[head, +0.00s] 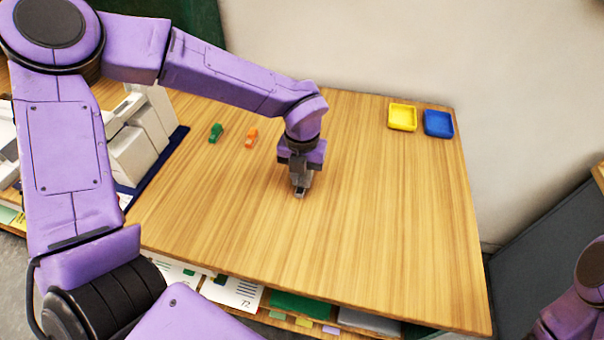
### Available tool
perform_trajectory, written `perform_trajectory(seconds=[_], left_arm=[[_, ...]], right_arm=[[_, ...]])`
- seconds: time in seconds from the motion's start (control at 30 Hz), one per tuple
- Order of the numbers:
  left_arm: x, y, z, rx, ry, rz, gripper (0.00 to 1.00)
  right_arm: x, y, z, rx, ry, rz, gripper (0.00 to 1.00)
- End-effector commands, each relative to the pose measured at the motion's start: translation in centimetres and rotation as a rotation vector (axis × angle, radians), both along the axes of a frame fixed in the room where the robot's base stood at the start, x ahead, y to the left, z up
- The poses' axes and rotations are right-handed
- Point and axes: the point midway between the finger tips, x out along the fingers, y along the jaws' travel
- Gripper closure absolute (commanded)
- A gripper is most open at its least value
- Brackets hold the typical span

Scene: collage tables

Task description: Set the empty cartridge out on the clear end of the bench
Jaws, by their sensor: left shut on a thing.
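My left gripper (300,186) points down over the middle of the wooden bench (370,230). It is shut on a small dark grey thing, which looks like the cartridge (300,194). The fingers hide most of it. It is at or just above the bench top; I cannot tell whether it touches. The bench top to the right of the gripper is bare up to the trays at the back. My right gripper is not in view.
A green item (216,132) and an orange item (251,138) lie left of the gripper. A yellow tray (402,117) and a blue tray (438,123) sit at the back right. A pale machine (135,145) stands at the left. Papers fill a shelf below.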

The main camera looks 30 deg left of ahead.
Motion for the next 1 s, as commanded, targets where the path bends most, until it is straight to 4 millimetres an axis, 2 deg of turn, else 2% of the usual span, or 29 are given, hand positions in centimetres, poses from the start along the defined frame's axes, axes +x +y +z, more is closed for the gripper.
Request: perform_trajectory(seconds=[0.07, 0.1, 0.13, 0.17, 0.4, 0.53, 0.67, 0.8, 1.0], left_arm=[[0.0, 0.0, -0.4, 0.000, 0.001, 0.000, 1.00], [0.0, 0.0, -0.3, 0.000, 0.001, 0.000, 0.67], [0.0, 0.0, -0.3, 0.000, 0.001, 0.000, 0.58], [0.0, 0.0, -0.3, 0.000, 0.001, 0.000, 0.55], [0.0, 0.0, -0.2, 0.000, 0.001, 0.000, 0.55], [0.1, 0.0, 0.8, 0.000, -0.003, -0.001, 0.55], [0.1, 0.0, 3.7, -0.002, -0.007, 0.000, 0.55], [0.1, 0.0, 7.4, -0.002, -0.006, 0.001, 0.55], [0.1, 0.0, 11.2, 0.000, -0.002, 0.001, 0.55]], right_arm=[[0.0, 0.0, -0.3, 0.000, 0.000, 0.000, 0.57], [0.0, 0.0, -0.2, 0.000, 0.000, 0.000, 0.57], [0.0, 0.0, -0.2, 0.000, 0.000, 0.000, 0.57], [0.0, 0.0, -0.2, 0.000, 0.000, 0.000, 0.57], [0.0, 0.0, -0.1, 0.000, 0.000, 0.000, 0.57], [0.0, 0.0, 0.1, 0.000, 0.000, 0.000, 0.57], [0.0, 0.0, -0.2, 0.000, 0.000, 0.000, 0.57], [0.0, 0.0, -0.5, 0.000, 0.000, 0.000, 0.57], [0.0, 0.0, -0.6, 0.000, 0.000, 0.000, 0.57]])
